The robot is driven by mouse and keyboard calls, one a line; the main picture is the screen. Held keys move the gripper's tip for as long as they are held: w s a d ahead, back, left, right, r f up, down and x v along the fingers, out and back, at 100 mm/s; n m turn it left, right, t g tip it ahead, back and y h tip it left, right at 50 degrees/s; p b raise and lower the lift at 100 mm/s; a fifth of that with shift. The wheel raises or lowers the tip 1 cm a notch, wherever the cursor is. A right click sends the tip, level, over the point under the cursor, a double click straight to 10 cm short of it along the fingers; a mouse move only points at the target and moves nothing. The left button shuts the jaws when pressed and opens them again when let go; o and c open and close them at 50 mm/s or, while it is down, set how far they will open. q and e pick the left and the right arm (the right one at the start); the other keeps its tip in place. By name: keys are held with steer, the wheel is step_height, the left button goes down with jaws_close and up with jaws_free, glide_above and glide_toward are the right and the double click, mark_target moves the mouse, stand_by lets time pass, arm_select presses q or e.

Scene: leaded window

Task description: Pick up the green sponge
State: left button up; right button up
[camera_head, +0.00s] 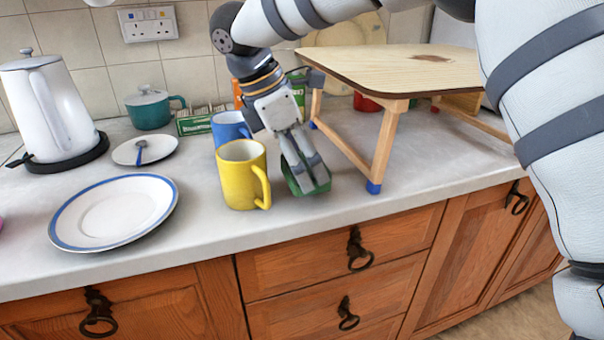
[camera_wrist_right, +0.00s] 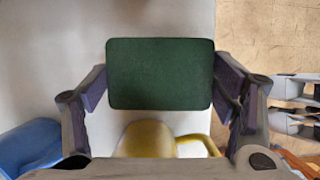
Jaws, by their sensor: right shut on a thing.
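The green sponge (camera_head: 316,187) is at the tips of my right gripper (camera_head: 304,172), to the right of the yellow mug in the head view. In the right wrist view the sponge (camera_wrist_right: 160,73) shows as a dark green rounded rectangle between the two fingers of the right gripper (camera_wrist_right: 160,95). The fingers are shut on its left and right sides. I cannot tell whether its underside touches the worktop. My left gripper is not in view.
The yellow mug (camera_head: 240,175) stands close beside the gripper, with a blue mug (camera_head: 229,128) behind it. A small wooden table (camera_head: 400,68) stands to the right. A plate (camera_head: 114,211), a saucer (camera_head: 144,150) and a kettle (camera_head: 46,108) are left. The counter (camera_head: 420,165) is bare under the table.

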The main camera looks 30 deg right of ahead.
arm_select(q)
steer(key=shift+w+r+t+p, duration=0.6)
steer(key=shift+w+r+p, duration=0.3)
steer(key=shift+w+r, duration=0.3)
arm_select(e)
steer(key=s+r, duration=1)
steer(key=s, duration=0.4)
steer(key=shift+d+r, duration=0.15)
steer(key=shift+d, duration=0.2)
steer(key=c, duration=0.3)
